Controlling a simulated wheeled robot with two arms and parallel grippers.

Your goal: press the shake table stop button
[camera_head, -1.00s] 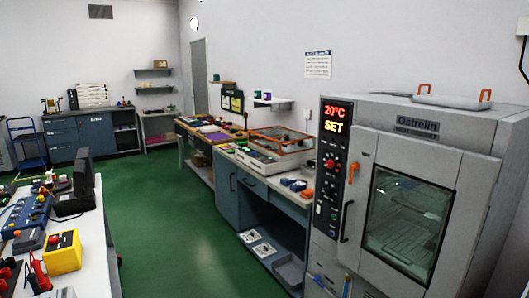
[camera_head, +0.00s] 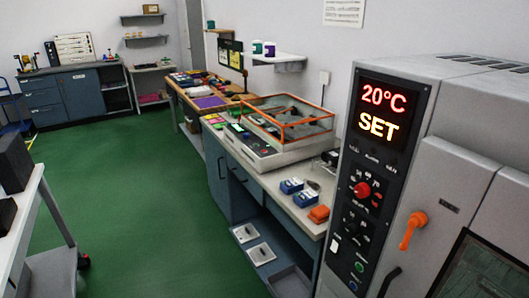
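The shake table (camera_head: 268,160) appears to be the low white unit on the middle bench. An orange-framed clear cover (camera_head: 291,111) stands over its top. Its sloped front panel (camera_head: 252,143) faces the aisle and carries a small lit green patch and a few small dark and coloured controls. These are too small to tell which one is the stop button. Neither of my grippers is in view.
A chamber (camera_head: 458,120) showing "20°C SET" stands close at right, with a red knob and an orange handle (camera_head: 413,230). Blue boxes (camera_head: 291,186) and an orange block (camera_head: 318,214) sit on the bench (camera_head: 280,205). A white table (camera_head: 28,200) stands at left. The green floor (camera_head: 130,200) between is clear.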

